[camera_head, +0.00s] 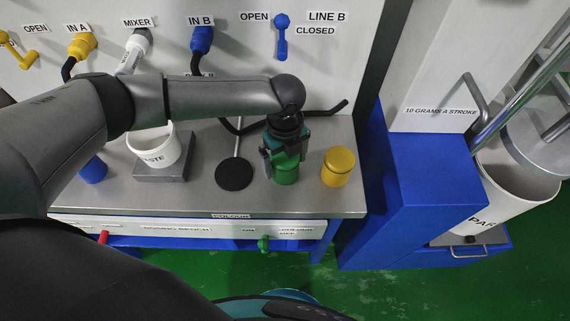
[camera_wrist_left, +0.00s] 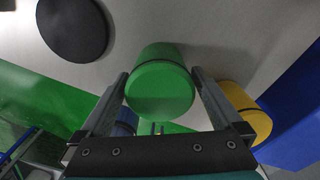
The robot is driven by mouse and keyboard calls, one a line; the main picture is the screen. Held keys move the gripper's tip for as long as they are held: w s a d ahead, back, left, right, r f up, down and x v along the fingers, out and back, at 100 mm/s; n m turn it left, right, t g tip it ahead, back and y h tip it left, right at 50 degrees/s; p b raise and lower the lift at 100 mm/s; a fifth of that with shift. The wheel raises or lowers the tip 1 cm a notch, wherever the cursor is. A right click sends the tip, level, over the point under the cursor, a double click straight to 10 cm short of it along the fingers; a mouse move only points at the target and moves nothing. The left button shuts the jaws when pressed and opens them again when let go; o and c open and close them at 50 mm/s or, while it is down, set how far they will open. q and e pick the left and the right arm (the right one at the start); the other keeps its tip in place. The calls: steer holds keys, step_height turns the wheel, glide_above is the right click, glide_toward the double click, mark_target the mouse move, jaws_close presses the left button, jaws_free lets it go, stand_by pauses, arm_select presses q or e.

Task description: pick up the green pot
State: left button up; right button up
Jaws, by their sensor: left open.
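The green pot (camera_head: 286,174) stands upright on the grey bench, between a black disc and a yellow pot. My left gripper (camera_head: 284,158) is over it, pointing down, and hides its upper part in the head view. In the left wrist view the green pot (camera_wrist_left: 160,84) sits between the two open fingers of my left gripper (camera_wrist_left: 160,90), one finger on each side. I cannot tell whether the fingers touch it. My right gripper is not in view.
The yellow pot (camera_head: 338,166) stands close on the right. The black disc (camera_head: 234,174) lies left. A white paste tub (camera_head: 156,146) is on a grey block further left. A blue cabinet (camera_head: 418,180) borders the bench's right end.

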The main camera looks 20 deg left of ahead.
arm_select(q)
steer(key=shift+f, duration=0.4)
steer(key=shift+c, duration=0.2)
steer(key=c, duration=1.4)
